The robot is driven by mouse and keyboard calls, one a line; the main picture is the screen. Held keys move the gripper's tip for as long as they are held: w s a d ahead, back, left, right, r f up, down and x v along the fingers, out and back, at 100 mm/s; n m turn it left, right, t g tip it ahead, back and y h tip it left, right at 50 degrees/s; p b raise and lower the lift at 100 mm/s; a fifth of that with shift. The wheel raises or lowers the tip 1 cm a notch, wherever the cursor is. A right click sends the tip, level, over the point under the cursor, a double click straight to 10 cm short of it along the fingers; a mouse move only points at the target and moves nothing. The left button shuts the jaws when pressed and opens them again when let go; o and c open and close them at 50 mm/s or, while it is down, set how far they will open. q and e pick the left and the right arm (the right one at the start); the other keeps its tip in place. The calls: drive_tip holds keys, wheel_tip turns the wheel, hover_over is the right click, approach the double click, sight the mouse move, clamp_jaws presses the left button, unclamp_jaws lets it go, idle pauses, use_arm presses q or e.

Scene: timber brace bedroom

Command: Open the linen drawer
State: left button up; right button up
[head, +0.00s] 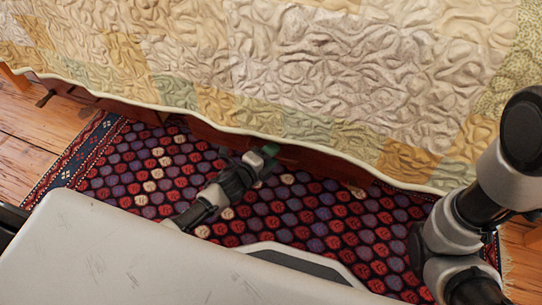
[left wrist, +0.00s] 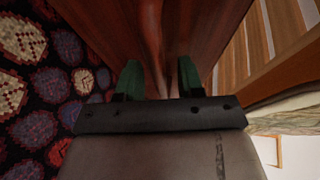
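The linen drawer's reddish-brown wooden front (head: 318,163) shows as a narrow strip under the hanging quilt edge in the head view. In the left wrist view brown wood (left wrist: 160,45) lies straight ahead of and between the fingers. My left gripper (head: 264,153) is low at the bed's side, close to this front. Its two green fingertips (left wrist: 159,78) stand apart, with a gap between them. I see no handle clearly between them, and contact with the wood cannot be told. My right arm is at the right edge of the head view; its gripper does not show.
A patchwork quilt (head: 330,70) hangs over the bed's side, covering its upper part. A patterned red and purple rug (head: 330,215) lies on the plank floor (head: 40,135). A small dark knob or handle (head: 46,98) shows under the bed at far left.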

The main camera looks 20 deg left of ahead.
use_arm(q)
clamp_jaws()
drive_tip(key=shift+s, duration=0.15)
